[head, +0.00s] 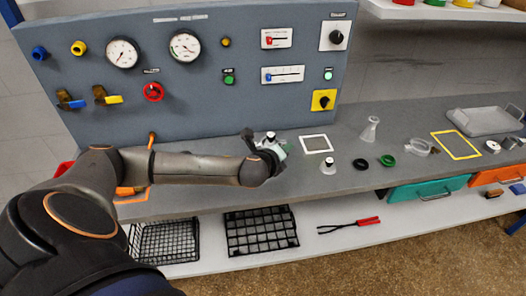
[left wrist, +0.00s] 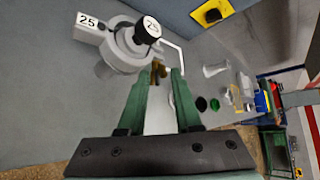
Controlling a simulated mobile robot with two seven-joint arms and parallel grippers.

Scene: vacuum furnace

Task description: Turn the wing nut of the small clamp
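The small clamp (left wrist: 122,50) is a pale grey ring-shaped fitting with a tag reading 25, at the upper left of the left wrist view. A black-capped part (left wrist: 147,29), also marked 25, stands at it. The brass wing nut (left wrist: 158,72) shows at the tips of my left gripper (left wrist: 165,74). The green fingers stand apart, one on each side of the nut, with a gap at the right finger; contact with the left finger is unclear. In the head view my left gripper (head: 279,150) is at the clamp and largely hides it. My right gripper is not visible.
A gauge panel (head: 200,75) rises behind the grey bench. Right of my gripper are a white square outline (head: 316,135), a small black-topped fitting (head: 328,167), a conical fitting (head: 369,130), black (head: 360,164) and green (head: 386,160) rings. Black baskets (head: 262,230) lie on the lower shelf.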

